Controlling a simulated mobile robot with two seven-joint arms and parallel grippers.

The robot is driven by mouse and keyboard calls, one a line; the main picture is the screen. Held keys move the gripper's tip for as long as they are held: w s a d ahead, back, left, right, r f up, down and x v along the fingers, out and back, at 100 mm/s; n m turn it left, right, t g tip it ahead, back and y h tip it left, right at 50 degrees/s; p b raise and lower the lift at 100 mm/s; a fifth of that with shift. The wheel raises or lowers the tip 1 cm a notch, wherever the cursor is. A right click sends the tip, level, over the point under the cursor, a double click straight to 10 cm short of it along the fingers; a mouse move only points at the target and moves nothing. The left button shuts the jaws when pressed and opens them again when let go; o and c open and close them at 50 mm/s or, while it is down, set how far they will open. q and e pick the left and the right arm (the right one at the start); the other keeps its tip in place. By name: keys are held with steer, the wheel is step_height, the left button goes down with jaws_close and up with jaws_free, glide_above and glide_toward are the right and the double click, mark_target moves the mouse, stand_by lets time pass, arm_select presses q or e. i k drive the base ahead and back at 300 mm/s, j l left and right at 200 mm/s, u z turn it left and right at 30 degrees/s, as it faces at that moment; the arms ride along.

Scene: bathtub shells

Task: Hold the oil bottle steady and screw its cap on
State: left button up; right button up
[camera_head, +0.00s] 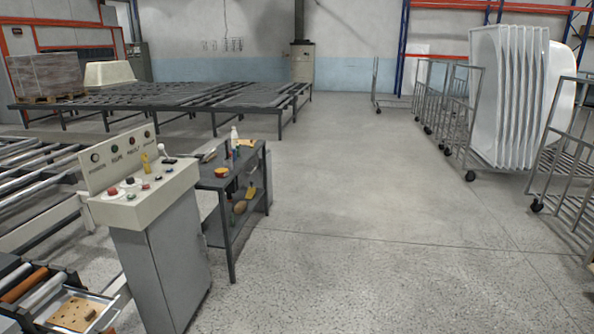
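A small white bottle (234,134) stands upright among other items on the dark workbench (227,183), left of the picture's middle. Neither of my grippers shows in this view.
A grey control console (166,260) stands in front of the workbench. Roller conveyors (40,185) lie at the left. Wheeled cages (440,95) and stacked white tub shells (508,100) stand at the right. The concrete floor (370,200) between is clear.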

mark_target(234, 136)
steer(key=i+z, duration=0.15)
steer(key=i, duration=1.25)
steer(key=i+u, duration=0.15)
steer(key=i, duration=0.3)
steer(key=i+l+u, duration=0.15)
steer(key=i, duration=0.25)
steer(key=i+l+u, duration=0.15)
steer(key=i, duration=0.3)
steer(key=i+l+u, duration=0.2)
steer(key=i+u, duration=0.2)
steer(key=i, duration=0.15)
steer(key=l+u, duration=0.1)
steer(key=u, duration=0.3)
steer(key=i+l+u, duration=0.2)
steer(key=u, duration=0.25)
steer(key=i+l+u, duration=0.1)
steer(key=l+u, duration=0.4)
steer(key=i+l+u, duration=0.1)
steer(key=l+u, duration=0.3)
steer(key=l, duration=0.4)
steer(key=l+u, duration=0.1)
steer(key=l, duration=0.8)
